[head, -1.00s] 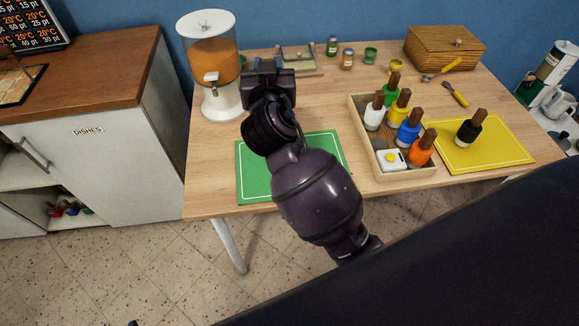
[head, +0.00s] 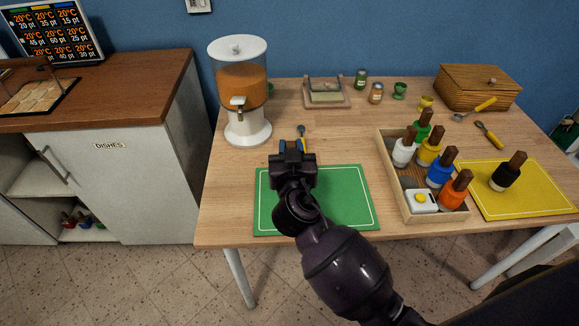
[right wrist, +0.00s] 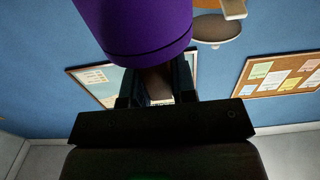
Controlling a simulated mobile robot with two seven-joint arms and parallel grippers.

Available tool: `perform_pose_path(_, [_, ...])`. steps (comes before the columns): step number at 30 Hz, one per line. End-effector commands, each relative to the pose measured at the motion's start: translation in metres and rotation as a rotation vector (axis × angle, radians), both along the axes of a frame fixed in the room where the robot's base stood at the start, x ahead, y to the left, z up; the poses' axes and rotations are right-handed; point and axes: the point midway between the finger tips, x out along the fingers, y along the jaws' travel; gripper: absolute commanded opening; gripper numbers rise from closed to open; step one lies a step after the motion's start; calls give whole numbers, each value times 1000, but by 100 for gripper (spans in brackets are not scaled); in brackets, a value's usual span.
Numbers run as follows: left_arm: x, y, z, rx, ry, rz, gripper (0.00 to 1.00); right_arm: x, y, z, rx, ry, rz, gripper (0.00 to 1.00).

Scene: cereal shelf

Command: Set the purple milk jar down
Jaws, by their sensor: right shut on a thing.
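My right gripper (head: 293,155) appears over the far left part of the green mat (head: 345,195) in the head view, its arm coming from the lower right. In the right wrist view it is shut on the brown stem (right wrist: 157,84) of the purple milk jar (right wrist: 133,28), whose body fills the top of that view. In the head view the jar is hidden behind my gripper. I cannot tell whether the jar touches the mat or table. My left gripper is in neither view.
A cereal dispenser (head: 240,90) stands behind left of the mat. A wooden tray (head: 433,216) of coloured jars stands to its right, then a yellow mat (head: 540,195) with a black jar (head: 507,173). Small jars and a brown box (head: 478,90) stand behind. The green mat's right part is clear.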

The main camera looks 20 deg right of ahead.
Motion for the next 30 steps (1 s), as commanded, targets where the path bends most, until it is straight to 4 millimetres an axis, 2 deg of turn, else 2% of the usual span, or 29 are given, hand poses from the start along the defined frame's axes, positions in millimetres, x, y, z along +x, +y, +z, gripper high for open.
perform_pose_path(1, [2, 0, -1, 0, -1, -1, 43, 0, 0, -7, -3, 1, 0, 0])
perform_pose_path(7, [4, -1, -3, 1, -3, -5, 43, 0, 0, -17, -2, -3, 0, 0])
perform_pose_path(15, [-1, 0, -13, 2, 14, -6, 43, 0, 0, -52, -3, 1, 0, 0])
perform_pose_path(24, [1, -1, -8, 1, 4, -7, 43, 0, 0, -53, 0, -5, 0, 0])
perform_pose_path(30, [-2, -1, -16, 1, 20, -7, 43, 0, 0, -60, 1, -1, 0, 0])
